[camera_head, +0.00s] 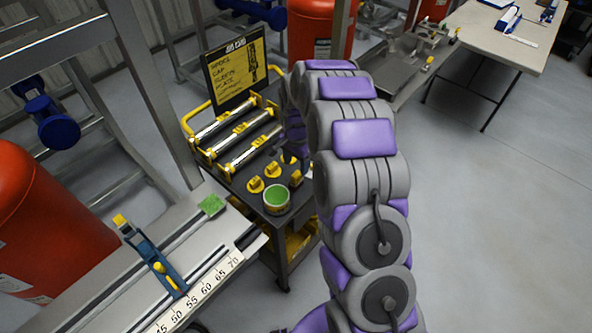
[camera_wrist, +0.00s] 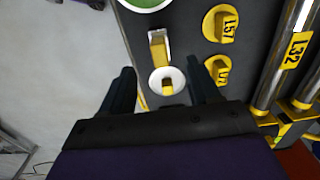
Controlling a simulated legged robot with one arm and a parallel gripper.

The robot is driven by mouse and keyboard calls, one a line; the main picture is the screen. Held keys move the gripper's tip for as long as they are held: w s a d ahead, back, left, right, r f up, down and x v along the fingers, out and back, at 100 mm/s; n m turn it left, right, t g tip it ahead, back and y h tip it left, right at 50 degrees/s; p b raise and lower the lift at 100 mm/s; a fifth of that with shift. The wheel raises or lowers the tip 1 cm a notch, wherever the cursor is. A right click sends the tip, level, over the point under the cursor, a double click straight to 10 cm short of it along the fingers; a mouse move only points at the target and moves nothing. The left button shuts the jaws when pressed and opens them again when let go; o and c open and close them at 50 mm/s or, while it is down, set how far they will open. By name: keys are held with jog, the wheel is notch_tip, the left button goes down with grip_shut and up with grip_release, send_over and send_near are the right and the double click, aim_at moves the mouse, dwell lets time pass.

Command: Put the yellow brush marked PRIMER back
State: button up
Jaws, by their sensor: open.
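In the wrist view my gripper (camera_wrist: 160,67) is open, its two dark fingers spread above the cart top. A white round piece with a yellow middle (camera_wrist: 168,81) lies between the fingers, not held. Just beyond it is a yellow piece with a pale metallic edge (camera_wrist: 158,47), which also shows beside the can in the head view (camera_head: 296,178). No PRIMER marking is readable, so I cannot tell which of these is the brush. A can with a green top (camera_head: 276,198) stands at the cart's near edge.
The black cart (camera_wrist: 262,20) holds yellow caps, one marked L57 (camera_wrist: 221,24), and silver rods (camera_head: 240,135) in yellow cradles. A black-and-yellow sign (camera_head: 236,72) stands behind. A workbench with a ruler (camera_head: 205,296) and blue tool (camera_head: 150,255) is at left.

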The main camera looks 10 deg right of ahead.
jog(key=shift+s+r, duration=0.1)
jog(key=shift+r, duration=1.25)
jog(key=s+r+n, duration=0.6)
jog(key=s+r, duration=0.8)
jog(key=s, duration=0.4)
jog(key=s+r+n+g, duration=0.1)
jog(key=s+r+n, duration=0.1)
jog(key=s, duration=1)
jog(key=s+r+n, duration=0.2)
jog(key=s, duration=1)
jog(key=shift+n+g, duration=0.4)
